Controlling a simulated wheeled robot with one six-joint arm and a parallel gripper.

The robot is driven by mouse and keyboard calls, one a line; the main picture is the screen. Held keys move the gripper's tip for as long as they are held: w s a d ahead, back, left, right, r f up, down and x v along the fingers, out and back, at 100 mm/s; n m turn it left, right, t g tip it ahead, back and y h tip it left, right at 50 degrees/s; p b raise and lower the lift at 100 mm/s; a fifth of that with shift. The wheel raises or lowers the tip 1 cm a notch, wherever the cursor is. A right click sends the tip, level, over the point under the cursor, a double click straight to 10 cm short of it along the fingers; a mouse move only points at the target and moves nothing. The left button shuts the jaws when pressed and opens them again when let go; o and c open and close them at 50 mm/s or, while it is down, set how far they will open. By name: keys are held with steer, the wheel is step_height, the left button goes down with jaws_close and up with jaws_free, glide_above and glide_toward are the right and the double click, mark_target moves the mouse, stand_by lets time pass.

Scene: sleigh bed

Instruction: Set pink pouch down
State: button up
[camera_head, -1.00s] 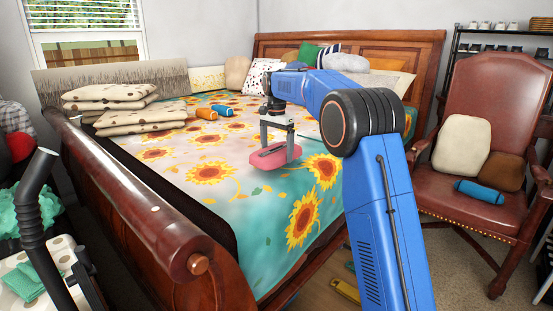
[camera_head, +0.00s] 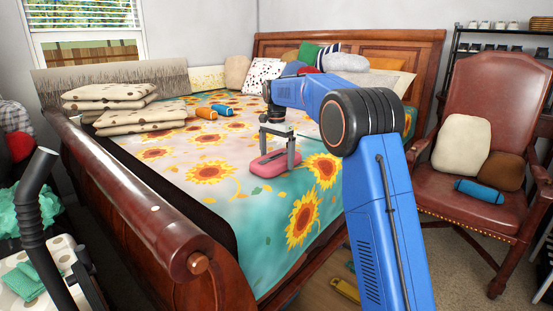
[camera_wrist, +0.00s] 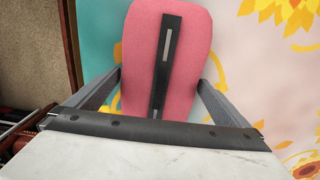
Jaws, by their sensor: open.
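The pink pouch (camera_head: 269,165) lies flat on the sunflower bedspread (camera_head: 228,203), near the bed's right side. In the wrist view the pouch (camera_wrist: 167,58) shows pink with a dark strip along its middle. My gripper (camera_head: 277,158) is over the pouch, with its fingers pointing down. In the wrist view my gripper's fingers (camera_wrist: 160,95) stand apart at the pouch's two sides. The jaws are open. Whether a finger still touches the pouch's edge is hard to tell.
Folded dotted cushions (camera_head: 125,105) are stacked at the bed's left. An orange roll (camera_head: 206,114) and a blue roll (camera_head: 223,110) lie behind the pouch. The wooden footboard (camera_head: 150,215) rises at the left front. A leather chair (camera_head: 500,135) stands right. The bedspread around the pouch is mostly clear.

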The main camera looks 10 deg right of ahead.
mark_target(276, 157)
step_height(276, 157, up, 11)
steer(key=s+d+r+n+t, duration=0.1)
steer(key=s+r, duration=0.1)
steer(key=s, duration=0.5)
steer(key=s+d+r+n, duration=0.2)
steer(key=s+r, duration=0.1)
steer(key=s, duration=0.4)
steer(key=s+d+f+n+t, duration=0.1)
steer(key=s, duration=0.7)
steer(key=s+d+f+n+t, duration=0.1)
steer(key=s+f+n, duration=0.1)
steer(key=s, duration=0.7)
steer(key=s+d+f+n+t, duration=0.1)
steer(key=s+f+n, duration=0.1)
steer(key=s+f, duration=0.7)
steer(key=s+d+f+n, duration=0.1)
steer(key=s+f+n, duration=0.1)
steer(key=s+f, duration=0.7)
steer(key=s, duration=0.7)
steer(key=shift+s+f+n+t, duration=0.15)
steer(key=shift+s+n+t, duration=0.05)
steer(key=shift+n+t, duration=0.2)
steer(key=shift+d, duration=0.15)
